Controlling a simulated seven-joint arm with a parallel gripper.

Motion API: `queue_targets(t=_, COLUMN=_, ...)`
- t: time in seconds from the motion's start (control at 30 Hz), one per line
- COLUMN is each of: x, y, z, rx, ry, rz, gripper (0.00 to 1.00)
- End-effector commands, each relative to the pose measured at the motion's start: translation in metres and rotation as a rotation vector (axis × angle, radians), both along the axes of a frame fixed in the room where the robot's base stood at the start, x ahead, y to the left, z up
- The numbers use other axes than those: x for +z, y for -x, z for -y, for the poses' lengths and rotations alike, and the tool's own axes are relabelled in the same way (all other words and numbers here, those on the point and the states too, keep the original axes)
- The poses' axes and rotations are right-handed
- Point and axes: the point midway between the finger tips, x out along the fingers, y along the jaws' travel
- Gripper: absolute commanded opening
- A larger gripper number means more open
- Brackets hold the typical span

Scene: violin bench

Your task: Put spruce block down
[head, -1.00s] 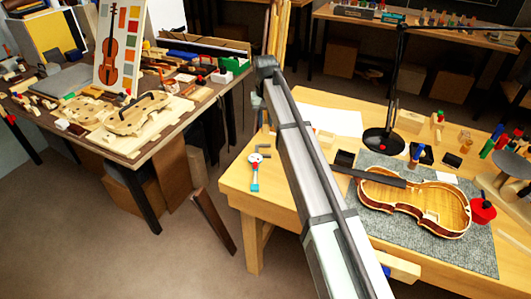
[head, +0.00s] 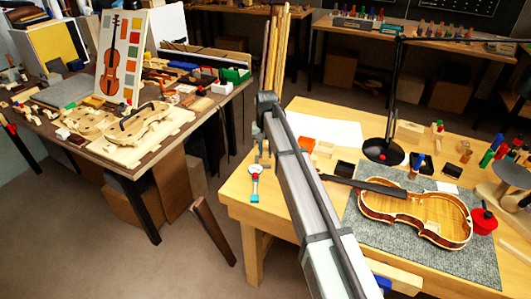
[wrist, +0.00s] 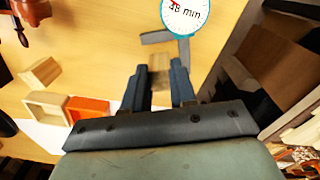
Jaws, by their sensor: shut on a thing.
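The spruce block (wrist: 160,74), a small pale wooden piece, sits between the fingers of my gripper (wrist: 160,80) in the wrist view. The fingers are shut on its two sides. Bench top shows around it; I cannot tell whether the block touches the bench. In the head view my gripper (head: 262,153) is over the left part of the wooden bench (head: 235,187), partly hidden by my arm. The block cannot be made out there.
A round dial gauge (wrist: 185,14) and a grey metal square (wrist: 160,38) lie close beyond the block. An orange box (wrist: 88,108), a hollow wooden box (wrist: 46,107) and another wood block (wrist: 40,73) lie left. The open violin body (head: 415,208) rests on a grey mat (head: 385,250).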

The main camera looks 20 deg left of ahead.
Motion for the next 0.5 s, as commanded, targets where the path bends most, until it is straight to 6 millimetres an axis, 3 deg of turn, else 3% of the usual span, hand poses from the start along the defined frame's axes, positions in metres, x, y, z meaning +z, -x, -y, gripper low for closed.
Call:
queue_targets(t=0.13, x=-0.018, y=0.000, z=0.000, rx=0.001, ry=0.000, rz=-0.001, gripper=0.00)
queue_targets(t=0.5, x=-0.021, y=0.000, z=0.000, rx=0.001, ry=0.000, rz=0.000, gripper=0.00)
